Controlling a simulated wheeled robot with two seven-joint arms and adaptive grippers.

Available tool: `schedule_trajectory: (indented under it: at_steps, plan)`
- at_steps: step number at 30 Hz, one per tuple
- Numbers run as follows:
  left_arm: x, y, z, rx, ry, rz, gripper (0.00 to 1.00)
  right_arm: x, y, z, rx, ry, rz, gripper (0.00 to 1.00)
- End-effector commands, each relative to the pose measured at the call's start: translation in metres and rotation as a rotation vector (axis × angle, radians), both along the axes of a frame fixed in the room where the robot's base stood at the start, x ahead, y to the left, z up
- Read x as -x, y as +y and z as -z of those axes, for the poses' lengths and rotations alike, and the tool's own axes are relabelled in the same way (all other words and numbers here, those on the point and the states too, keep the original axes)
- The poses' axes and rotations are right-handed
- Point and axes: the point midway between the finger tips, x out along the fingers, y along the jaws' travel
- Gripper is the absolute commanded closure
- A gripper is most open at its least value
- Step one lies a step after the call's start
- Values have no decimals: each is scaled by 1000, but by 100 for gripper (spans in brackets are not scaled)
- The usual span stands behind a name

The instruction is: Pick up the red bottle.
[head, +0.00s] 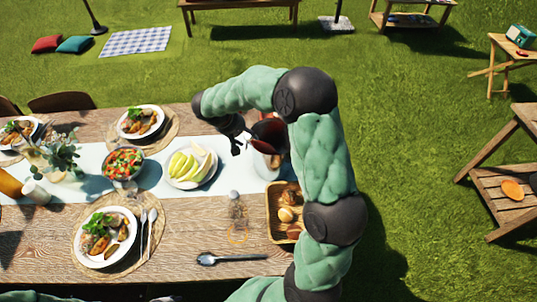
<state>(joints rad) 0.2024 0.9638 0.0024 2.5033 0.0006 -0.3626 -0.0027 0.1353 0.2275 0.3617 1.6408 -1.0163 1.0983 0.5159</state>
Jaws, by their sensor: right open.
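My right arm reaches over the table and bends back to the left. Its black right gripper (240,146) is open and empty above the table runner, to the right of the plate of melon slices. A dark red, rounded thing (268,130) shows just right of the gripper, partly covered by my arm. I cannot tell whether it is the red bottle. No red bottle stands out clearly elsewhere. My left gripper is not in view.
The wooden table (190,240) holds a plate of melon slices (190,166), a salad bowl (124,163), plated meals, a small clear bottle (236,205), a spoon (232,258) and a bread basket (272,214). Grass lies beyond the table's right edge.

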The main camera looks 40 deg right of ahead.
Motion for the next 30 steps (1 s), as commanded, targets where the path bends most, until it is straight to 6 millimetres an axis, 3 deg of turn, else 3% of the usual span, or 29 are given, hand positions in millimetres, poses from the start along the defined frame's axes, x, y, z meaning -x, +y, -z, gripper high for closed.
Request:
schedule_trajectory:
  at_steps: [10,18,24,30]
  plan:
    - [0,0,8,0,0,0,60,0,-21,39,0,3,1,46]
    - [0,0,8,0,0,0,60,-1,-23,42,0,0,-1,46]
    - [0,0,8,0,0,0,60,-1,-23,42,0,0,-1,100]
    - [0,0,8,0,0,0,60,-2,-24,40,2,-2,0,100]
